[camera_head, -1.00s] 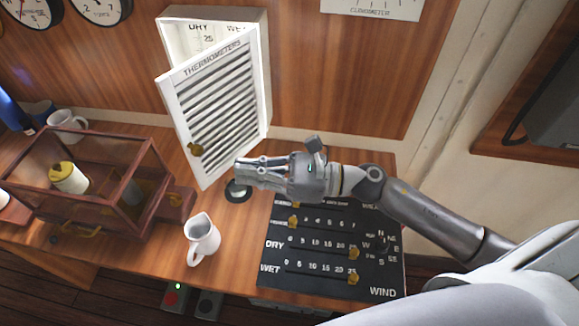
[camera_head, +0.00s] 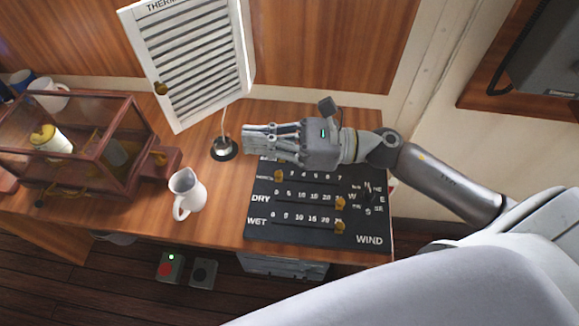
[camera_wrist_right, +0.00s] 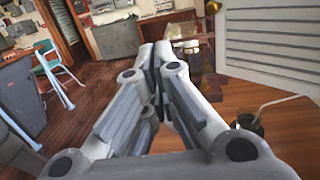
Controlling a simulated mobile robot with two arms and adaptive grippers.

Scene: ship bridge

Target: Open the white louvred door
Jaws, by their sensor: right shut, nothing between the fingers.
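The white louvred door (camera_head: 195,65) hangs on the thermometer cabinet at the back wall, in the upper left of the head view. My left gripper is not in view.
A small stand with a black base (camera_head: 223,148) is just left of my right fingertips. A white jug (camera_head: 186,193) and a glazed wooden case (camera_head: 75,145) stand on the desk at left. A black slider board (camera_head: 318,225) lies below my right gripper.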

